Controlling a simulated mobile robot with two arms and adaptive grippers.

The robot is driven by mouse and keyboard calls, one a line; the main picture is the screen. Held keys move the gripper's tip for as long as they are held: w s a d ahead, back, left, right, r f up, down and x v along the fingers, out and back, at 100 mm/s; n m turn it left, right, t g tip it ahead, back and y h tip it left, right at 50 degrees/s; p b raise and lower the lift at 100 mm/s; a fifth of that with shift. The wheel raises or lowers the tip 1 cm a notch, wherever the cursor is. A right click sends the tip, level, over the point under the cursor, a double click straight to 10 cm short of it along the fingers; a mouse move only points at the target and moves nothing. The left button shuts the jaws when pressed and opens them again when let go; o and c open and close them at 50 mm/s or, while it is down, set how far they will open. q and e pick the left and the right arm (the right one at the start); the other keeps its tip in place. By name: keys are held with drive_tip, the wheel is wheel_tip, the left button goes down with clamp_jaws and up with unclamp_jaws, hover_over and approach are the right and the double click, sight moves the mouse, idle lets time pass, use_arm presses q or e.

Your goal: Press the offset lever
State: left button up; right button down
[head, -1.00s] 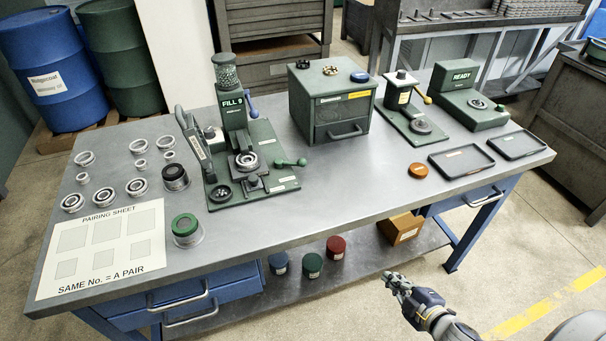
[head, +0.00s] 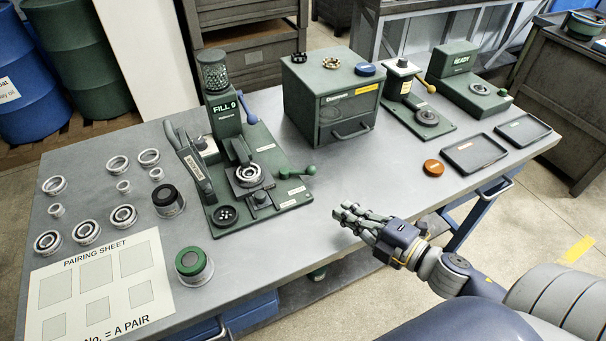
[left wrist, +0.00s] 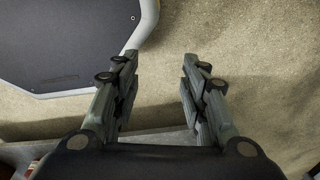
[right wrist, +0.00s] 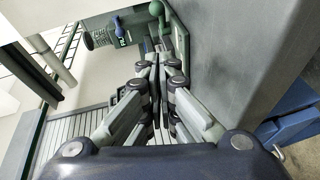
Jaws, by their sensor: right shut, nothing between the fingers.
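The green "FILL 9" machine (head: 232,125) stands on the bench. It carries a tilted grey-green lever (head: 194,165) with an unreadable label on its left, a green ball-ended lever (head: 298,171) on its right and a blue handle (head: 246,107). I cannot tell from the labels which is the offset lever. A bearing ring (head: 249,174) sits in its fixture. My right gripper (head: 345,210) is shut and empty, right of and nearer than the green lever, apart from it. The green lever's knob (right wrist: 157,9) also shows in the right wrist view. My left gripper (left wrist: 157,70) is open and empty, over the floor.
The bench front between machine and right gripper is clear.

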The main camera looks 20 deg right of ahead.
sight(298, 171)
drive_tip(key=shift+s+d+r, duration=0.1)
drive_tip(key=shift+s, duration=0.2)
drive_tip(key=shift+w, duration=0.15)
drive_tip(key=p+x, duration=0.1)
drive_tip(key=x, duration=0.3)
drive_tip(key=shift+w, duration=0.35)
drive_tip(key=p+x, duration=0.1)
drive_tip(key=x, duration=0.4)
drive_tip(key=shift+w+a+p, duration=0.2)
drive_tip(key=shift+a+p, duration=0.1)
drive_tip(key=shift+w+d+f, duration=0.2)
drive_tip(key=shift+w+d, duration=0.15)
drive_tip(key=shift+w, duration=0.25)
drive_tip(key=shift+w+d+f, duration=0.2)
drive_tip(key=shift+w+d, duration=0.1)
drive_tip(key=shift+w, duration=0.35)
use_arm(q)
drive_tip(key=s+r, duration=0.3)
drive_tip(key=shift+s+d+r+p, duration=0.1)
drive_tip(key=shift+s+d+p, duration=0.1)
drive_tip(key=shift+p, duration=0.1)
use_arm(e)
drive_tip(key=shift+w+d+f, duration=0.15)
drive_tip(key=shift+w+d, duration=0.05)
drive_tip(key=shift+w, duration=0.15)
use_arm(q)
drive_tip(key=shift+w, duration=0.1)
